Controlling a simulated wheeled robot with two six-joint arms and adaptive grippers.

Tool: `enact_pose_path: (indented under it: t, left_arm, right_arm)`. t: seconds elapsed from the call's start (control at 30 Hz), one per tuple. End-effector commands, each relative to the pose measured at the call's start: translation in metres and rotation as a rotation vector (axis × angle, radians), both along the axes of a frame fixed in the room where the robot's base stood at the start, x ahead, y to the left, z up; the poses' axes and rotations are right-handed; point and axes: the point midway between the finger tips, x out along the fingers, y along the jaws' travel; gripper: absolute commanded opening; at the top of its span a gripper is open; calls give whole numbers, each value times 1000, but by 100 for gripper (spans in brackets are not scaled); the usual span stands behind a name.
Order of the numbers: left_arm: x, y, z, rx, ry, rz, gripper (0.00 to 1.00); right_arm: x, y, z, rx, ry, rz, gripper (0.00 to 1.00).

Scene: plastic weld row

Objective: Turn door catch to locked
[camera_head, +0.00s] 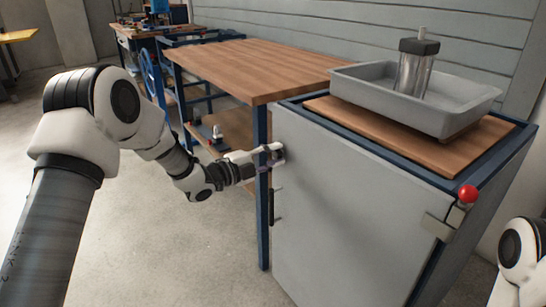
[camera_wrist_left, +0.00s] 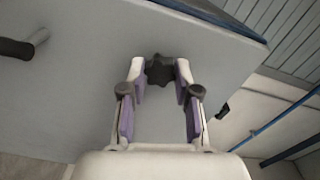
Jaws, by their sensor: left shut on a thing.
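The door catch, a black lobed knob (camera_wrist_left: 160,70), is on the grey cabinet door (camera_head: 340,215). My left gripper (camera_head: 272,155) is at the upper left edge of this door, and its fingers hide the knob in the head view. In the left wrist view the two fingertips of the gripper (camera_wrist_left: 160,72) stand on either side of the knob and are shut on it. I cannot tell from the knob's shape which way the catch is turned. My right gripper is out of view; only part of my right arm shows at the lower right.
A black door handle (camera_head: 277,205) sits below the gripper. A red ball knob (camera_head: 467,194) is at the cabinet's right front corner. A grey tray (camera_head: 465,122) with a metal canister (camera_head: 414,72) stands on top. A wooden workbench (camera_head: 255,68) is behind left. Floor at left is clear.

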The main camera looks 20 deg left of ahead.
Motion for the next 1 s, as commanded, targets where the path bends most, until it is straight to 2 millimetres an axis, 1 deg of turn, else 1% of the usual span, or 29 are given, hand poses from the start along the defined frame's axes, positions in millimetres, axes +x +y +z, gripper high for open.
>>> enact_pose_path:
  t: [0.43, 0.47, 0.5, 0.83, 0.93, 1.0]
  left_arm:
    - [0, 0, 0, 9, -7, 0, 0]
    - [0, 0, 0, 9, -7, 0, 42]
    - [0, 0, 0, 9, -7, 0, 56]
    - [-1, 1, 0, 7, -5, 1, 56]
    - [-8, 8, 0, 5, -4, 3, 56]
    - [-19, 17, 1, 4, -5, 5, 56]
  right_arm:
    - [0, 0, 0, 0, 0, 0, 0]
    - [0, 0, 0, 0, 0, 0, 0]
    - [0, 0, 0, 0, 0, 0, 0]
    - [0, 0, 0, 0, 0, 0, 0]
    - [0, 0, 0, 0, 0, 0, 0]
    - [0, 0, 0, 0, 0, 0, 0]
